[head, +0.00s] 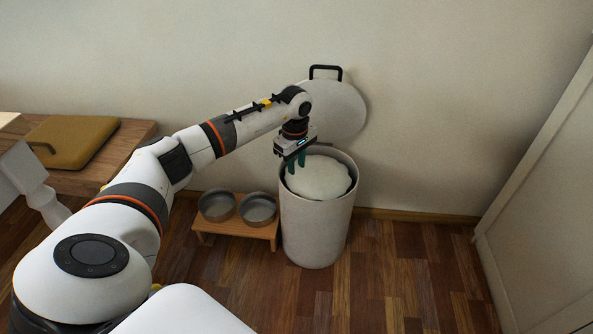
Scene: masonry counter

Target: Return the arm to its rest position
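My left arm reaches across the view from the lower left. Its gripper (295,163) points down at the left inner side of a tall pale bin (315,230). The teal fingers are over or just inside the rim, beside a white rounded mass (322,178) that fills the top of the bin. I cannot tell whether the fingers touch it or how far apart they are. My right gripper is not in view.
A round lid with a black handle (345,108) is behind the bin against the wall. Two metal bowls (258,208) sit in a low wooden stand (232,228) left of the bin. A bench with a mustard cushion (72,142) is at left. A white door (535,190) is at right. The floor right of the bin is clear.

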